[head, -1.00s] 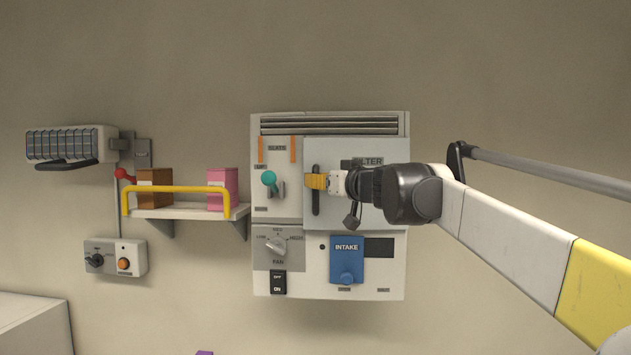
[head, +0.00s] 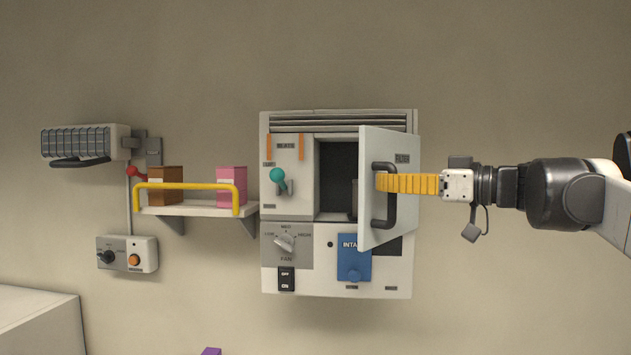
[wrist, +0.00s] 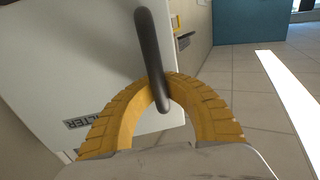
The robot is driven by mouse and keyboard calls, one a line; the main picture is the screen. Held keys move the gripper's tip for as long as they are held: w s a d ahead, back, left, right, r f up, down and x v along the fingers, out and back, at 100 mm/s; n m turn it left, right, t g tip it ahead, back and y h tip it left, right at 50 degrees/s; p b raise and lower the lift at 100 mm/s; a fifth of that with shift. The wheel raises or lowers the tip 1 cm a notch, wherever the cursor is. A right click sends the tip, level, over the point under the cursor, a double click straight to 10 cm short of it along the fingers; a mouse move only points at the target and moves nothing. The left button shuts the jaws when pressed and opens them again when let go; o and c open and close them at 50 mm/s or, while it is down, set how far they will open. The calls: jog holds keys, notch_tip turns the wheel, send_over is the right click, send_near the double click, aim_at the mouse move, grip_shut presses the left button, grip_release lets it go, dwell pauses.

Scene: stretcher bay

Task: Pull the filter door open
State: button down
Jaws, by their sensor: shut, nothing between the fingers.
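The filter door (head: 391,215) is a pale panel on the wall unit and stands swung well open, its free left edge out from the wall. Its dark handle (head: 386,222) is a vertical bar on the outer face; the bar also crosses the wrist view (wrist: 149,45). My gripper (head: 380,182) has yellow ribbed fingers and is shut, reaching in from the right at the handle's upper part. In the wrist view the curved fingers (wrist: 165,78) form a closed loop, with the bar's end showing within it. Whether they touch the bar is unclear.
A dark opening (head: 337,165) shows behind the door. The blue intake flap (head: 353,268) is below, partly covered by the door. A teal lever (head: 278,176) and fan knob (head: 284,243) are left. A shelf (head: 195,209) with a yellow rail stands farther left.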

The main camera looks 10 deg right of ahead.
jog(key=c, duration=1.4)
grip_release()
jog(key=d, duration=0.1)
jog(key=s+d, duration=0.1)
jog(key=shift+s+d+n+g+y, duration=0.15)
jog(key=shift+d+n+g+y, duration=0.15)
jog(key=shift+g, duration=0.1)
jog(key=shift+c, duration=0.2)
jog(key=shift+o, duration=0.3)
jog(key=shift+a, duration=0.35)
jog(key=shift+w+a, duration=0.25)
jog(key=shift+a, duration=0.75)
jog(key=shift+d, duration=0.25)
jog(key=v, duration=1.1)
jog(key=shift+s+d, duration=0.2)
jog(key=shift+s, duration=0.1)
jog(key=shift+d, duration=0.1)
